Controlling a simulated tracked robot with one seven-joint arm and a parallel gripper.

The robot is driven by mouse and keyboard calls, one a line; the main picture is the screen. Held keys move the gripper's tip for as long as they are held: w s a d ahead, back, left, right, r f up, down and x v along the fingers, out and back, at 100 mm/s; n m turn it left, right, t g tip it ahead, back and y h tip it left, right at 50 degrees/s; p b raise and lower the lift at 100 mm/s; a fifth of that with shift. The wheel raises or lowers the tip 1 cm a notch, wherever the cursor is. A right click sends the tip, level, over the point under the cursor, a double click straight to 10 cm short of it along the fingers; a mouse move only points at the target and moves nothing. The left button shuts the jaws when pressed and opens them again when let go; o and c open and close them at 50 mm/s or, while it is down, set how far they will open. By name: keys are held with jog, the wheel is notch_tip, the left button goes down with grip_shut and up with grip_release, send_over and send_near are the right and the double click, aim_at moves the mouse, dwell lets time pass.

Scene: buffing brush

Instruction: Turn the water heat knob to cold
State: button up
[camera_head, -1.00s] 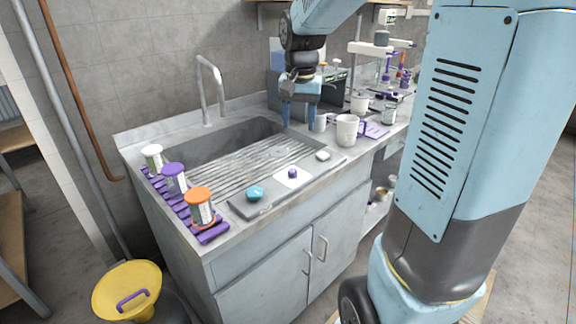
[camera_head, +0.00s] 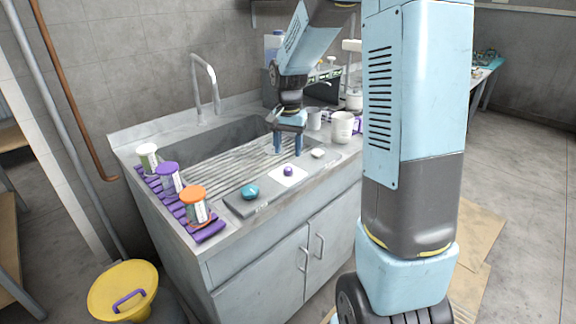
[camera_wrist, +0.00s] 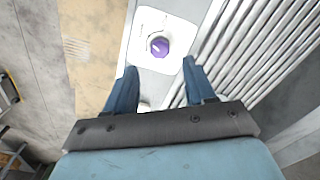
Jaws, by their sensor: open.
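A small purple knob (camera_head: 288,171) sits on a white square plate (camera_head: 297,177) on the counter in front of the sink. In the wrist view the knob (camera_wrist: 159,47) shows on its white plate, which bears a thin curved dial marking. My gripper (camera_head: 289,153) is open and empty, pointing down over the counter just behind the knob. In the wrist view the knob lies beyond the two fingertips, roughly midway between their lines. My gripper touches nothing that I can see. The dial's cold and hot ends are too small to read.
A teal object (camera_head: 250,191) lies on the grey strip left of the plate, and a small pale object (camera_head: 317,153) lies right of it. White mugs (camera_head: 342,127) stand to the right. A tall faucet (camera_head: 207,85) and several lidded jars (camera_head: 193,205) stand to the left.

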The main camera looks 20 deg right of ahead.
aim_at(288, 168)
notch_tip(288, 168, down, 7)
jog(key=shift+r, duration=0.2)
dwell(0.3)
grip_shut()
dwell(0.4)
